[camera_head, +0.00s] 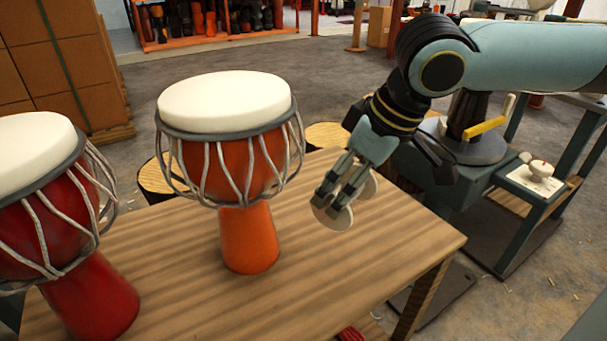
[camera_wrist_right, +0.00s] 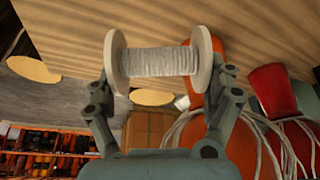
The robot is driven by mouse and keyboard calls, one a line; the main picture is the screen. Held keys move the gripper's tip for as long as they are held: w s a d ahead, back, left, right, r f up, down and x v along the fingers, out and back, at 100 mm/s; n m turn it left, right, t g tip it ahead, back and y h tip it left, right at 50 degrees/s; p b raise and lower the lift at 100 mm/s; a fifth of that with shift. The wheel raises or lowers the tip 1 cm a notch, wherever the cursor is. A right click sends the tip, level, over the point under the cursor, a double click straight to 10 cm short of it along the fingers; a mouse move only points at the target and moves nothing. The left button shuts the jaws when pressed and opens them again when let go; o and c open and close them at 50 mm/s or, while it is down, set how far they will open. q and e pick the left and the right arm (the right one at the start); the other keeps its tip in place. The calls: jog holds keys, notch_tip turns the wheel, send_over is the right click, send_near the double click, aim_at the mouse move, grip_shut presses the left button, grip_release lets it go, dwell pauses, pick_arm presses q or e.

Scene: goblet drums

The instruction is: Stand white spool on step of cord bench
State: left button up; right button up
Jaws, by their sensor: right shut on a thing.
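The white spool (camera_head: 340,218) has pale round flanges and is wound with white cord, which shows clearly in the wrist view (camera_wrist_right: 160,62). My right gripper (camera_head: 340,195) is shut on it, with one finger against each flange in the wrist view. It holds the spool over the right part of the wooden table; I cannot tell the exact height. A teal-framed bench (camera_head: 531,190) stands at the right, partly behind my right arm. I take it as the cord bench; I cannot make out clearly which part is its step. My left gripper is not in view.
An orange goblet drum (camera_head: 248,235) stands on the wooden table (camera_head: 330,265) left of my right gripper. A red goblet drum (camera_head: 95,295) stands at the far left. The table's right edge is clear.

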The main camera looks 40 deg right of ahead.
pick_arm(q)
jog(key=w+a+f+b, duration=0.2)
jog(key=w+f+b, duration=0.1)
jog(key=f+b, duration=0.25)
pick_arm(e)
jog(key=w+d+f, duration=0.1)
jog(key=w+f, duration=0.1)
jog(key=w+d+f, duration=0.1)
jog(key=w+f, duration=0.1)
jog(key=w, duration=0.1)
jog(key=w+f, duration=0.2)
jog(key=w, duration=0.1)
jog(key=shift+w+d, duration=0.15)
jog(key=shift+d, duration=0.25)
notch_tip(320, 180, down, 3)
jog(key=shift+f+b, duration=0.1)
jog(key=shift+b, duration=0.9)
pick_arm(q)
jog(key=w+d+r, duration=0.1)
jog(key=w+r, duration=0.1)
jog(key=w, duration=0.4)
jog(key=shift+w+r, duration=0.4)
pick_arm(e)
jog(key=shift+f, duration=0.15)
jog(key=o, duration=1.2)
